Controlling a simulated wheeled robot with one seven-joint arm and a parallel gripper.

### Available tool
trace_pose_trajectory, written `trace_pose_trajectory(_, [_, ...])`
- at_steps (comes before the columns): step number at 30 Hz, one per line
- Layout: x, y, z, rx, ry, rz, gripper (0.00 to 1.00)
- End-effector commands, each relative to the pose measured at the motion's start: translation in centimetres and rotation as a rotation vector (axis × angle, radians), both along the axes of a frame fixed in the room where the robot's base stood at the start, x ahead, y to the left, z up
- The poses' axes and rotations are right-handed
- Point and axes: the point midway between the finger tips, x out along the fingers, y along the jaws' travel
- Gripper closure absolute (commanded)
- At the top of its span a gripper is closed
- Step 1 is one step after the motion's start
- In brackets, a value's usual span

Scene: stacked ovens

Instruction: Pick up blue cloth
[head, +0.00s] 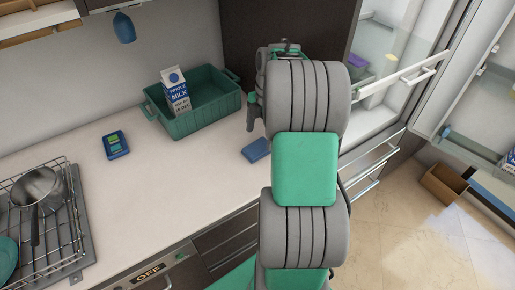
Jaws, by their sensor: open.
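A small flat blue piece (256,149), which looks like the folded blue cloth, lies on the white counter just left of my arm. Part of its right side may be hidden by the arm. My gripper (254,112) is above and behind it, near the right end of the green crate. One dark finger shows pointing down; the rest is hidden behind my grey and green arm. The gripper is open, apart from the blue piece, and nothing shows in it.
A green crate (196,122) holds a milk carton (175,91). A blue-and-green item (115,145) lies on the counter (150,200). A pot (38,188) sits on a wire rack at left. A blue item (124,27) hangs above. An open fridge (385,85) stands at right.

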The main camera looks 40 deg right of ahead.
Motion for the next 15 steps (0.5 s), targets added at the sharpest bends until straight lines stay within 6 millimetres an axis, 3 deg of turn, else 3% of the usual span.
trace_pose_trajectory(7, [0.0,0.7,-4.0,0.000,0.000,-0.001,0.15])
trace_pose_trajectory(15, [0.0,0.8,-4.7,-0.003,-0.002,-0.002,0.16])
